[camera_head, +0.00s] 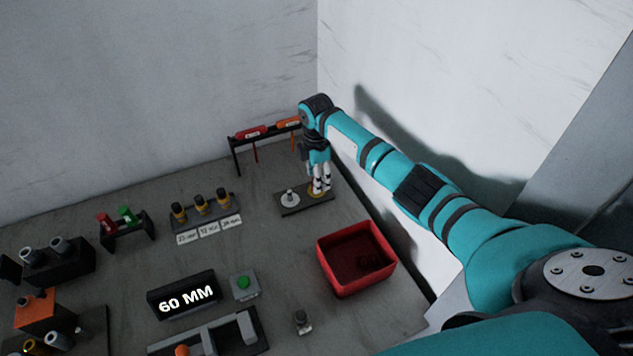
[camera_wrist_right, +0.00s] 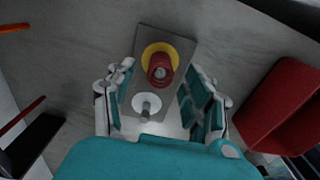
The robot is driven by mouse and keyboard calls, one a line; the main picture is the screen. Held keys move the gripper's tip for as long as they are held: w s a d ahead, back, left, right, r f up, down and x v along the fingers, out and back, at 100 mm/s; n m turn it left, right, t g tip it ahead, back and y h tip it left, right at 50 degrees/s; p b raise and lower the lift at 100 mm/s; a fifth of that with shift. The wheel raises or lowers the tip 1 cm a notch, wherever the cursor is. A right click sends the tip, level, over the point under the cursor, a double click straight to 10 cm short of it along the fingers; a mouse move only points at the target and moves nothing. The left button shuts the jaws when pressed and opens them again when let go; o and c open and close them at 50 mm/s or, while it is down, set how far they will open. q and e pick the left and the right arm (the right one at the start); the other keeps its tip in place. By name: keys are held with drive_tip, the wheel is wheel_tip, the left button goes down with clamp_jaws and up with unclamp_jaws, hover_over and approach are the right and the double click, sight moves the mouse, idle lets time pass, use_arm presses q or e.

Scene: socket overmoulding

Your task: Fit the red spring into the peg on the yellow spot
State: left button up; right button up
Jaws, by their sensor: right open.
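The red spring (camera_wrist_right: 158,70) stands on the yellow spot (camera_wrist_right: 147,52) in the right wrist view. A grey peg tip shows in its centre, so the spring appears to be around the peg. How far down it sits I cannot tell. The grey base plate (camera_head: 290,210) also carries a white spot with a bare metal peg (camera_head: 290,195). My right gripper (camera_head: 319,190) points down over the yellow spot, its fingers open on either side of the spring and apart from it. In the head view the fingers hide the spring. My left gripper is not in view.
A red bin (camera_head: 335,273) with dark red coils stands in front of the plate. A black rack with red and orange tools (camera_head: 250,132) is behind.

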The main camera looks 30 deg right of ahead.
wheel_tip(320, 180, up, 9)
idle(0.3)
drive_tip(key=shift+r, duration=0.1)
